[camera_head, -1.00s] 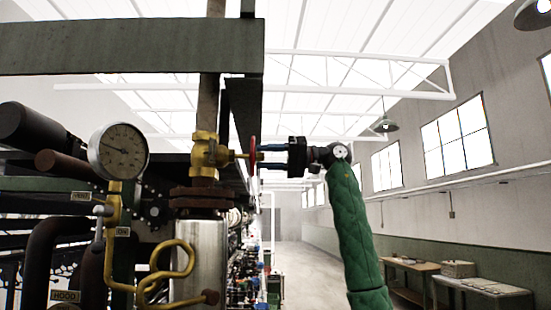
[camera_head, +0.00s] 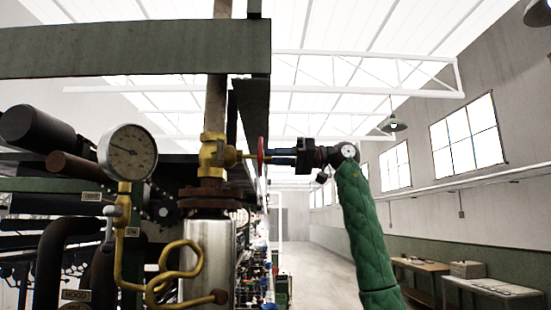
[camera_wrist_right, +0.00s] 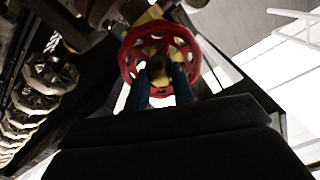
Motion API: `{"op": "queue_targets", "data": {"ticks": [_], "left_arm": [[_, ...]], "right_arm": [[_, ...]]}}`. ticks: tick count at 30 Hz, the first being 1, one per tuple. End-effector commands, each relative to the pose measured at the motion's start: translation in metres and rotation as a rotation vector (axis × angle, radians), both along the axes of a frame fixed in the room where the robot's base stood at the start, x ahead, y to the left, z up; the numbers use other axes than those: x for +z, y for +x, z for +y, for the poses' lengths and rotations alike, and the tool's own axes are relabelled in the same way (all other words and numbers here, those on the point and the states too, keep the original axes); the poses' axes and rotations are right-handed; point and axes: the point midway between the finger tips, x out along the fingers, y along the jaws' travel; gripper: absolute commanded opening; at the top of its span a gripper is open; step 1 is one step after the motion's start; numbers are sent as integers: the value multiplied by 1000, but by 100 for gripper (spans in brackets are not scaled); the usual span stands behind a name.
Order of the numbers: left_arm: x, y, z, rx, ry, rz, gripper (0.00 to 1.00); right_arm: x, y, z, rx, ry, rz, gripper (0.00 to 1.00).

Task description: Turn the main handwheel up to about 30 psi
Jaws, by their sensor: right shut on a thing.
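The red main handwheel (camera_head: 261,154) shows edge-on in the head view, on the stem of a brass valve (camera_head: 212,155). In the right wrist view the spoked handwheel (camera_wrist_right: 127,62) faces me. My right gripper (camera_head: 271,156) comes to it from the right and is shut on it. In the wrist view both blue fingers of the gripper (camera_wrist_right: 161,84) reach the wheel near its hub. The round pressure gauge (camera_head: 127,152) faces me left of the valve. Its needle points to the upper left; the numbers are too small to read. My left gripper is out of view.
A green beam (camera_head: 130,50) crosses above the valve. Dark pipes and a curled brass pipe (camera_head: 175,272) crowd the left and lower side. The aisle floor (camera_head: 330,265) at right is clear, with tables (camera_head: 470,285) along the wall.

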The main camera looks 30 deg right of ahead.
Motion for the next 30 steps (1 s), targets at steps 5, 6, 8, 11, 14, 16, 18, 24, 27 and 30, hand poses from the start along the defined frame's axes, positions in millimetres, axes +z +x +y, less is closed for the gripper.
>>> {"op": "queue_targets", "data": {"ticks": [5, 6, 8, 11, 14, 16, 18, 24, 27, 30], "left_arm": [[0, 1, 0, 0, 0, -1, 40], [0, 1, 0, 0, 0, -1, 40], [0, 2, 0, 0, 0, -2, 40], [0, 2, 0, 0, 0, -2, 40], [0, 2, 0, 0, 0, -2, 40], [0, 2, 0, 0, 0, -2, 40], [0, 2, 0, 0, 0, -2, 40], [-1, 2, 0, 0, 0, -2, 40], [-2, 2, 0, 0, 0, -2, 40], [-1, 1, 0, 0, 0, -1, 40]], "right_arm": [[-1, 1, 0, 1, -2, 0, 2], [-1, 1, 0, 1, -2, 0, 30], [-1, 1, 0, 1, -2, 1, 40], [-1, 1, 0, 0, -1, 0, 40], [-1, 0, 0, 0, -1, 0, 40], [-1, 0, 0, 0, -1, 0, 40], [-1, -1, -2, 0, 0, 0, 40], [-1, -10, -17, -1, 0, 1, 40], [-1, -14, -24, -1, 0, 1, 40], [0, -15, -25, 0, 9, 16, 40]]}}
